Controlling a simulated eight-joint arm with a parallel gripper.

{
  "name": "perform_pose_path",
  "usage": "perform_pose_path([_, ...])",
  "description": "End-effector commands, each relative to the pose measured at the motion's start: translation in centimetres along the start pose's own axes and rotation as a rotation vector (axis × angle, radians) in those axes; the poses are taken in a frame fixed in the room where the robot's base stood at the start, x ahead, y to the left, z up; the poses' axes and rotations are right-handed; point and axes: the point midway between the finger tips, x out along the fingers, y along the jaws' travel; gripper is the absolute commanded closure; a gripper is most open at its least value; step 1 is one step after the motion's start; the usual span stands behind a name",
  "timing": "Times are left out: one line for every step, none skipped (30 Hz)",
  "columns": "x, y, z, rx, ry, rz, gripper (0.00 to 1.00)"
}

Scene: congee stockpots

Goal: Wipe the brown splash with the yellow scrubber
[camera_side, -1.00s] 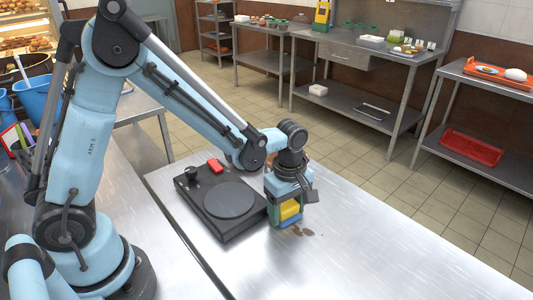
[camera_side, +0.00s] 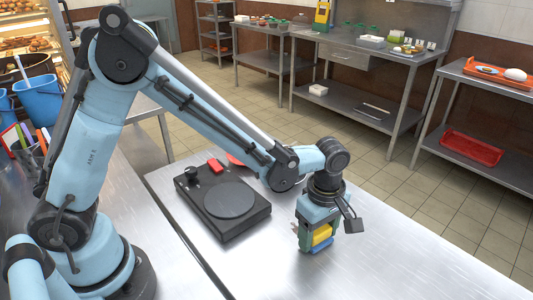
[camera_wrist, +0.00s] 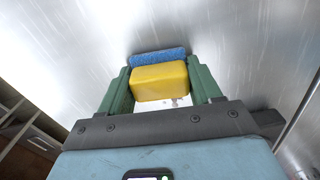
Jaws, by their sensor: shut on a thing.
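My gripper (camera_side: 316,232) is shut on the yellow scrubber (camera_side: 322,233), low at the metal table top, right of the black appliance. The scrubber is a yellow block with a blue pad. In the wrist view the scrubber (camera_wrist: 160,82) sits between the green fingers of my gripper (camera_wrist: 161,88), its blue pad on the far side. I cannot tell for certain whether the pad touches the table. The brown splash does not show clearly in the side view. A few small dark specks (camera_wrist: 180,100) show on the table just behind the scrubber in the wrist view.
The table (camera_side: 420,266) is bare to the right and front.

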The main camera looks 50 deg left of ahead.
Motion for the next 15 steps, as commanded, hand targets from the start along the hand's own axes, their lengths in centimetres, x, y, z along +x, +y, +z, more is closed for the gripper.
perform_pose_path([0.2,0.1,0.5,0.003,0.0,0.0,0.7])
perform_pose_path([0.4,0.1,0.8,0.003,0.0,0.0,0.7])
perform_pose_path([0.2,0.1,0.9,0.0,0.0,0.0,0.7])
perform_pose_path([-0.1,0.1,0.8,-0.001,0.0,0.0,0.7])
perform_pose_path([-0.9,0.1,0.8,-0.001,0.0,0.0,0.7])
perform_pose_path([-1.9,0.0,0.7,-0.001,0.0,0.0,0.7])
perform_pose_path([-2.4,0.0,0.7,-0.001,0.0,0.0,0.7])
perform_pose_path([-2.5,0.0,0.7,-0.001,0.001,-0.001,0.7])
perform_pose_path([-2.8,0.0,0.7,-0.001,0.001,0.0,0.7])
perform_pose_path([-3.1,0.1,0.7,-0.001,0.001,0.0,0.7])
perform_pose_path([-3.4,0.0,0.7,-0.001,0.001,0.0,0.7])
perform_pose_path([-3.7,0.1,0.7,-0.001,0.001,0.0,0.7])
perform_pose_path([-4.0,0.1,0.7,-0.001,0.001,0.0,0.7])
perform_pose_path([-4.2,0.1,0.7,-0.001,0.001,0.0,0.7])
perform_pose_path([-4.6,0.1,0.7,-0.001,0.001,0.0,0.7])
